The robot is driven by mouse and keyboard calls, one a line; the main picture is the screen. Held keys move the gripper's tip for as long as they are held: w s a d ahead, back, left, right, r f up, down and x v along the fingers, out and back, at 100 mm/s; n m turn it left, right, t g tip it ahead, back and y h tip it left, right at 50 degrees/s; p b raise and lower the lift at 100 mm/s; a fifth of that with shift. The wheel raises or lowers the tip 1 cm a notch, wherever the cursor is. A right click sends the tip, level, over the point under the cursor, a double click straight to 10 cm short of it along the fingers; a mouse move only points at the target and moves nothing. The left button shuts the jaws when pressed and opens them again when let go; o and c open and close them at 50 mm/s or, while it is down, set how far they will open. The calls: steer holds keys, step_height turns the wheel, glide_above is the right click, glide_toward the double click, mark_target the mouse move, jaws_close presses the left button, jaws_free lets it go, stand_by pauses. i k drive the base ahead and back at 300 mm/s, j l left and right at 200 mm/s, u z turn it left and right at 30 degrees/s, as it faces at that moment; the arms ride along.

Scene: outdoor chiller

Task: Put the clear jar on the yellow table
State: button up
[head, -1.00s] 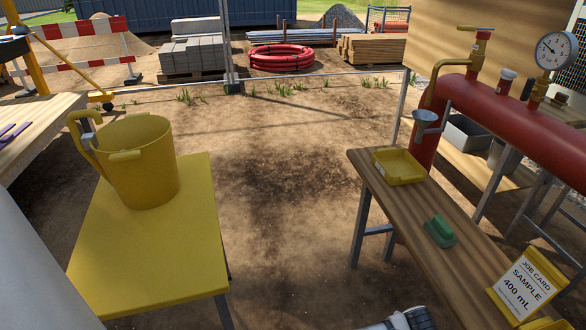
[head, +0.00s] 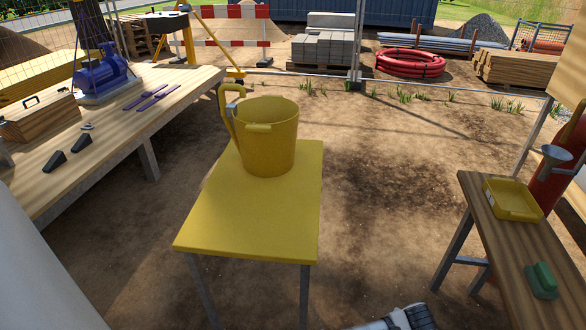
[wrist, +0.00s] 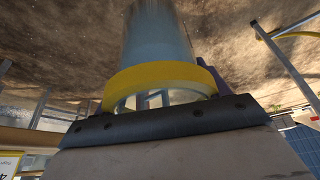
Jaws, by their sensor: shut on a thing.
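The yellow table (head: 245,222) stands in the middle of the head view, with a yellow bucket (head: 267,140) upright on its far half. The near half of the tabletop is bare. In the wrist view the clear jar (wrist: 160,45), with a yellow band (wrist: 160,82) around it, is right at my gripper (wrist: 165,120). My gripper is shut on the jar. The fingertips are mostly hidden, and the jar does not show in the head view, where only a part of my arm shows at the bottom edge.
A wooden bench (head: 130,115) with a blue pump (head: 102,75), a wooden box and small tools stands at the left. Another wooden bench (head: 500,255) at the right holds a yellow tray (head: 512,201) and a green block (head: 541,280). Bare dirt lies between.

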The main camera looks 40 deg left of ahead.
mark_target(253, 215)
steer(key=l+u, duration=0.2)
steer(key=u, duration=0.25)
steer(key=k+l+u, duration=0.1)
steer(key=u, duration=0.4)
steer(key=k, duration=0.05)
